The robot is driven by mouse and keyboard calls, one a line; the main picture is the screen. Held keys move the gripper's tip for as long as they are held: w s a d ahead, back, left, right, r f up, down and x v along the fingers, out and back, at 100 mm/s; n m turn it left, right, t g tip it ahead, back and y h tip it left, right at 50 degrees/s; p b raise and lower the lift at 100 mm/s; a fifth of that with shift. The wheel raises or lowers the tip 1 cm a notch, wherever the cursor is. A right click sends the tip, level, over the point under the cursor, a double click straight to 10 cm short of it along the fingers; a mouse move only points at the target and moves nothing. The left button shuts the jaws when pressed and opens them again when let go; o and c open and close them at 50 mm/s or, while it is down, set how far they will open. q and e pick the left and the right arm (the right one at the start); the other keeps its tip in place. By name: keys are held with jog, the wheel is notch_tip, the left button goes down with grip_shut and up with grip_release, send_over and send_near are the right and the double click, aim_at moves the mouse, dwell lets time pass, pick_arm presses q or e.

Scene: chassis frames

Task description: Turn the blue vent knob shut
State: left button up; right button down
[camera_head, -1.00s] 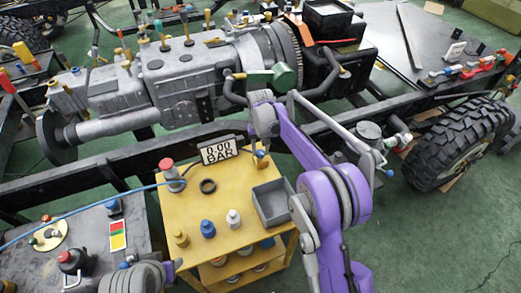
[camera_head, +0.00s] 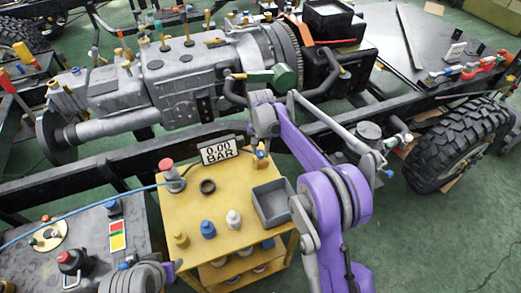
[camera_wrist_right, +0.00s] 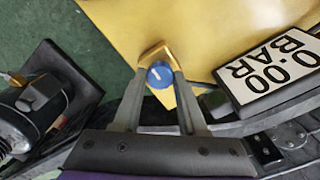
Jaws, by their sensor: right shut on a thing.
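The blue vent knob (camera_wrist_right: 159,74) has a white line on its round face and sits on a yellow bracket (camera_wrist_right: 155,52) in the right wrist view. The two grey fingers of my right gripper (camera_wrist_right: 160,82) are on either side of the knob, shut on it. In the head view the right gripper (camera_head: 262,146) reaches down to the far right corner of the yellow cart, and the knob (camera_head: 261,154) is small and partly hidden there.
A display reading 0.00 BAR (camera_head: 219,151) stands just left of the right gripper. The yellow cart (camera_head: 180,214) holds a grey tray (camera_head: 258,212), a black ring (camera_head: 208,186) and several bottles. A dark chassis rail (camera_head: 392,110) runs behind the cart.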

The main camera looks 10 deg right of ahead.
aim_at(261, 152)
jog(key=shift+c, duration=2.2)
grip_release()
jog(key=shift+r, duration=0.1)
notch_tip(261, 152, up, 11)
jog(key=shift+p, duration=0.45)
